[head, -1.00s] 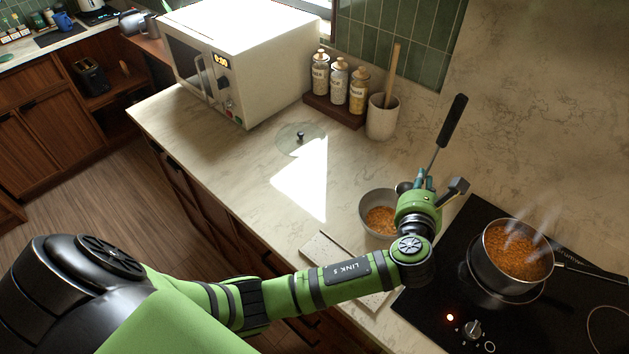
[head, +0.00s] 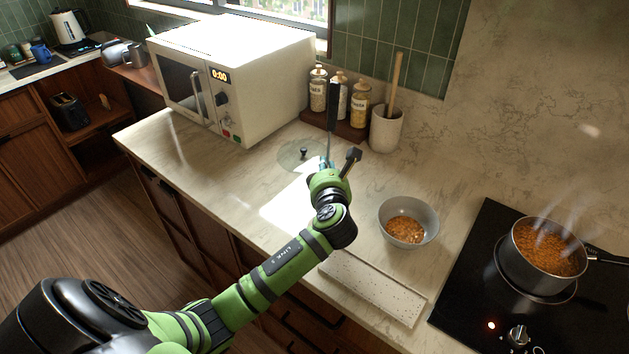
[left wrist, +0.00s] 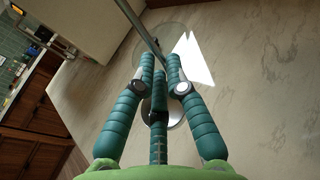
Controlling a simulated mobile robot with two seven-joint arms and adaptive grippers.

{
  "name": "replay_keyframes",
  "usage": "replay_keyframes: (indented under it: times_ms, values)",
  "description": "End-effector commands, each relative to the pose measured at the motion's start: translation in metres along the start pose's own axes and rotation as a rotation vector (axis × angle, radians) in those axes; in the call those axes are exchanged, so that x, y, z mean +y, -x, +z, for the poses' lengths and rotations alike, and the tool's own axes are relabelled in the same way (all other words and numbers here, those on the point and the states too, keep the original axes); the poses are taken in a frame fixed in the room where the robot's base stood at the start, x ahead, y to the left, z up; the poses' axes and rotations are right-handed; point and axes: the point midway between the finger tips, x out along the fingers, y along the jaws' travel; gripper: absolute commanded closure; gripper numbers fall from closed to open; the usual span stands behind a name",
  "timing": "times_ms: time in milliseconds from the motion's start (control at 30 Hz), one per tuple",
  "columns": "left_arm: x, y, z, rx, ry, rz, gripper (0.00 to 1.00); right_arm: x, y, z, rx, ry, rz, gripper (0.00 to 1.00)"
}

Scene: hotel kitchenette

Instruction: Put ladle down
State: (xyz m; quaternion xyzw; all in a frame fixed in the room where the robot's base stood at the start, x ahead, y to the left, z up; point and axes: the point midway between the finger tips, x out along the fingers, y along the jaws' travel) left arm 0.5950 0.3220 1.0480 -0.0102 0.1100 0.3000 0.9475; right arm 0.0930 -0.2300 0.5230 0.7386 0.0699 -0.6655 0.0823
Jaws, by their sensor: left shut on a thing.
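The ladle (head: 333,108) has a black handle and a thin metal shaft. My left gripper (head: 326,165) is shut on the shaft and holds the ladle above the counter, handle pointing up. In the left wrist view the ladle's shaft (left wrist: 139,22) runs between the teal fingers of my left gripper (left wrist: 160,72). The ladle's round bowl (left wrist: 174,112) shows partly behind the fingers. In the head view the bowl is hidden by the gripper. My right gripper is not in view.
A grey bowl (head: 429,218) of orange food stands right of my gripper, by a speckled rectangular rest (head: 372,288). A steaming pot (head: 520,272) sits on the black cooktop (head: 460,292). A glass lid (head: 292,155), microwave (head: 270,80), jars (head: 358,103) and utensil crock (head: 386,130) stand behind.

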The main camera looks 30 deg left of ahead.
Motion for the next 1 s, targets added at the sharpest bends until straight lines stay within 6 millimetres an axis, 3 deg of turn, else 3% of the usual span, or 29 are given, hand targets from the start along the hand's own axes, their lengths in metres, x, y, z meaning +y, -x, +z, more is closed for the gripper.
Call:
replay_keyframes:
  times_ms: [200, 533, 967, 1000]
  values:
    - [0.023, -0.015, -0.014, -0.001, 0.0, -0.001, 1.0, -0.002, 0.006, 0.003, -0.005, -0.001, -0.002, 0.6]
    - [0.023, -0.025, -0.052, 0.002, -0.001, -0.002, 1.0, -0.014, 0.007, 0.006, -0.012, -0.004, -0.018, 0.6]
    - [0.022, -0.026, -0.059, -0.001, 0.0, -0.002, 1.0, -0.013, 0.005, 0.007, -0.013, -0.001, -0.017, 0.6]
    - [0.022, -0.026, -0.058, 0.0, 0.0, -0.002, 0.71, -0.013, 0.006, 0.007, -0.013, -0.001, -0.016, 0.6]
